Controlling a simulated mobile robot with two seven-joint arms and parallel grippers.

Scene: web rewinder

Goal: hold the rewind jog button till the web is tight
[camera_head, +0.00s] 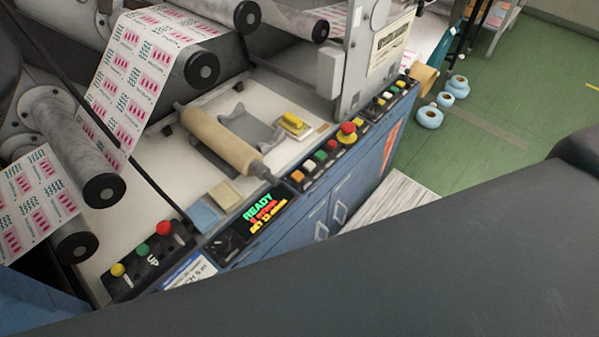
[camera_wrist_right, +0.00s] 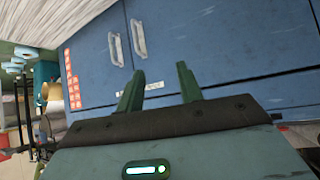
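The printed web (camera_head: 128,75) runs down over rollers at the upper left of the head view, with another stretch (camera_head: 35,205) at the left edge. I cannot tell how tight it is. A small dark panel (camera_head: 130,284) at lower left carries a yellow button (camera_head: 117,269), a green button (camera_head: 143,249) and a red button (camera_head: 164,228). A longer button row (camera_head: 300,177) runs along the front edge. No label shows which is rewind jog. My right gripper (camera_wrist_right: 160,68) is open and empty before the blue cabinet in the wrist view. My left gripper is out of view.
A lit display (camera_head: 264,212) reads READY. A red mushroom button (camera_head: 348,127) on a yellow base stands in the button row. A tan roller (camera_head: 218,140) lies on the white deck. The blue cabinet (camera_wrist_right: 210,40) has handles. Blue rolls (camera_head: 429,116) stand on the green floor.

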